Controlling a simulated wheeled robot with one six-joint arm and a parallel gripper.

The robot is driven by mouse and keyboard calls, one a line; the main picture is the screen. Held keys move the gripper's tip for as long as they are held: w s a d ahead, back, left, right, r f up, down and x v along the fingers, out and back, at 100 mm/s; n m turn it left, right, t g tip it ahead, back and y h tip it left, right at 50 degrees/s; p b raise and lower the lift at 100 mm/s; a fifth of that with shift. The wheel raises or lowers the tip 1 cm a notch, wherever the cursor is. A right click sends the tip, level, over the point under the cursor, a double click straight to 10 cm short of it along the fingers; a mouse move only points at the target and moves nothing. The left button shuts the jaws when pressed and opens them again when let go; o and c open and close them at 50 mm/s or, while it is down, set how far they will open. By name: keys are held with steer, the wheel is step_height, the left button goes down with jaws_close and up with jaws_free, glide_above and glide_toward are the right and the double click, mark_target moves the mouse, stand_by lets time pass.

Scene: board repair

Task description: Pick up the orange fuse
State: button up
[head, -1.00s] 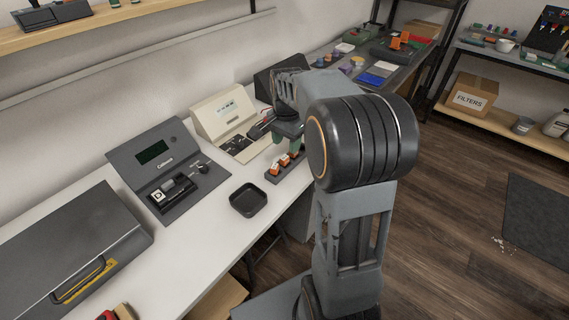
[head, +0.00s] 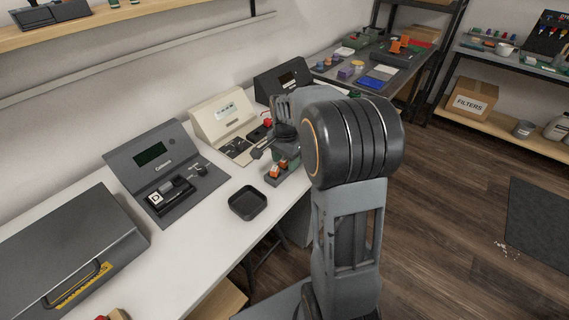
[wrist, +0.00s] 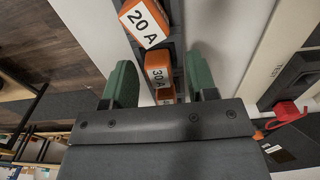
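Several orange fuses with white labels stand in a row in a dark rack (head: 276,181) on the white bench. In the wrist view the nearest label reads 20 A on one fuse (wrist: 145,22), and 30 A on the fuse behind it (wrist: 158,70). A third orange fuse (wrist: 165,94) is partly hidden by my gripper. My gripper (wrist: 160,80) is open, its two green fingers on either side of the fuse row with gaps to both sides. In the head view an orange fuse (head: 274,171) shows at the rack, and my arm hides part of the row.
A black square tray (head: 247,203) lies left of the rack. A dark Callbox-like tester (head: 160,170) and a cream tester (head: 222,125) stand along the wall. A grey case (head: 70,245) sits at the left. Bench between tray and case is clear.

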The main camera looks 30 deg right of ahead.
jaws_close()
steer(key=shift+r, duration=0.1)
stand_by(0.3)
step_height(320, 180, up, 4)
steer(key=shift+f+p, duration=0.25)
steer(key=shift+p, duration=0.2)
steer(key=s+d+r+p, duration=0.1)
steer(key=s+d+r, duration=0.1)
steer(key=s+r, duration=0.7)
steer(key=s, duration=0.4)
steer(key=shift+s+d+r+p, duration=0.15)
steer(key=shift+s+r+p, duration=0.05)
steer(key=shift+s+p, duration=0.2)
steer(key=shift+f, duration=0.1)
